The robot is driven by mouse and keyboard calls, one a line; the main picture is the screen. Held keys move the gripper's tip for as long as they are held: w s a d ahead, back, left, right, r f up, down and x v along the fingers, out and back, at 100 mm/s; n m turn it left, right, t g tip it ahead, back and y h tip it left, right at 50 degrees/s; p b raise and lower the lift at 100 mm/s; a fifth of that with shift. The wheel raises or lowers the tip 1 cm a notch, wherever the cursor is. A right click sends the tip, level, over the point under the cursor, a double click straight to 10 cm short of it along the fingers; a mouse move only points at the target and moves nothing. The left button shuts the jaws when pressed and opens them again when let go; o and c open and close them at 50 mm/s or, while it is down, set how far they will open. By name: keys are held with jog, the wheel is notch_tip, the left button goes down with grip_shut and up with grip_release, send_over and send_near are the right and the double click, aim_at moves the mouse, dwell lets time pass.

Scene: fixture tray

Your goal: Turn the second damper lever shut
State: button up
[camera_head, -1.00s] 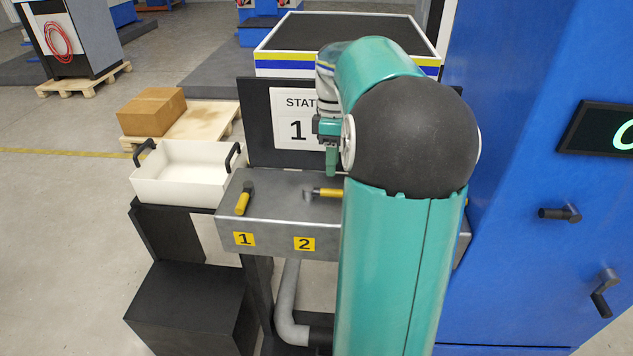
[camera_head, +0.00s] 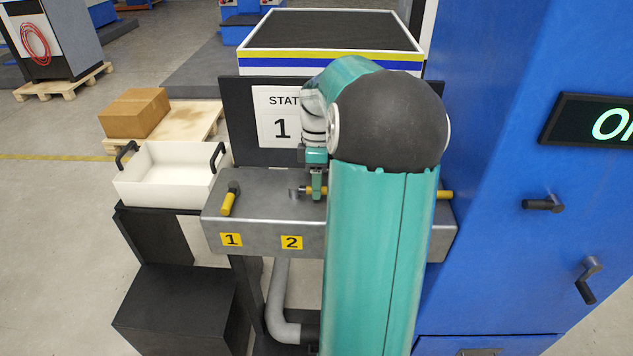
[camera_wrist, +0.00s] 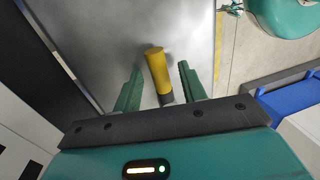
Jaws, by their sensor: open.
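The second damper lever (camera_head: 304,190) has a yellow grip and sits on the grey metal bench behind the yellow "2" label (camera_head: 291,242). In the head view it points to the right from its pivot, and my gripper (camera_head: 317,190) hides part of it. In the wrist view a yellow grip with a dark end (camera_wrist: 157,66) lies between my two green fingers (camera_wrist: 160,78). The fingers are open, with a gap on each side of the grip. The head view does not show the far finger clearly.
The first lever (camera_head: 229,200) stands to the left, angled toward me. Another yellow grip (camera_head: 446,195) shows right of my arm. A white bin (camera_head: 165,188) with black handles is at left. A blue cabinet (camera_head: 490,140) with handles closes off the right side.

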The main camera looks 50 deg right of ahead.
grip_shut()
